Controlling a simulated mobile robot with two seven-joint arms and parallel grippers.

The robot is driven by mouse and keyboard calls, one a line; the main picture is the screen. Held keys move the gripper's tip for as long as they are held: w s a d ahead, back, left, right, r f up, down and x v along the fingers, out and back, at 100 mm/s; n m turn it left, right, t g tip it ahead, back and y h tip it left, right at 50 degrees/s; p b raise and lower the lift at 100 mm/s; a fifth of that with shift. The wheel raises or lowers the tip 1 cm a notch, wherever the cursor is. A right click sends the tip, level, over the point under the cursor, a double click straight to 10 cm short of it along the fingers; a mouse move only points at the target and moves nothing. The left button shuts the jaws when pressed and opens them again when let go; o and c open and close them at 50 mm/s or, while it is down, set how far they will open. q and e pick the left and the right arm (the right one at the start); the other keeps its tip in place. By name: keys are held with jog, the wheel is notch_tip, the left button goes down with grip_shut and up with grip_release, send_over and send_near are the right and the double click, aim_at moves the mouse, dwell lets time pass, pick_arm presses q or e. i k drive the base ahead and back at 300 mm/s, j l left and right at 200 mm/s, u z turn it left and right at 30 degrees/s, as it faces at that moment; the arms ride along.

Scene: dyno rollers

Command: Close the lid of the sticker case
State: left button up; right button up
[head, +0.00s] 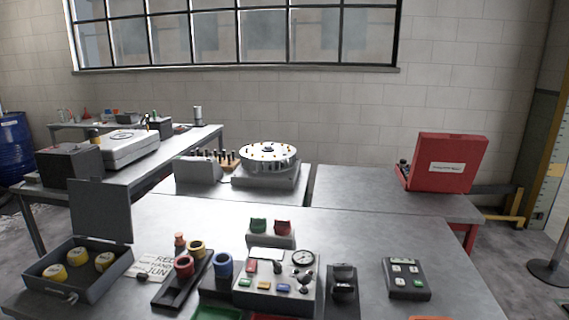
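A dark grey case (82,290) stands at the left front of the near table. Its lid (101,210) is open and stands about upright at the back. Several yellow round pieces with pale tops (79,257) lie inside it. A red case (408,183) on the right back table also has its lid (449,164) raised, with a white label too small to read. No readable marking shows which one is the sticker case; the grey one with round pieces looks likelier. Neither of my grippers is in view.
Beside the grey case are a printed card (154,266), a black tray (180,281) with coloured rings, and a control box (276,291) with a gauge. A black keypad (406,279) lies to the right. The table (370,235) is clear behind the keypad.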

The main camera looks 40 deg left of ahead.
aim_at(98, 209)
jog(key=u, duration=2.5)
jog(key=i+j+u, duration=0.2)
jog(key=j, duration=0.25)
jog(key=i+j+u, duration=0.2)
jog(key=j, duration=0.2)
jog(key=i+j+u, duration=0.9)
jog(key=i, duration=0.15)
jog(key=i+j, duration=0.15)
jog(key=i, duration=0.95)
jog(key=i+z, duration=0.2)
jog(key=z, duration=0.15)
jog(key=i+z, duration=0.35)
jog(key=i+j+z, duration=0.1)
jog(key=z, duration=0.3)
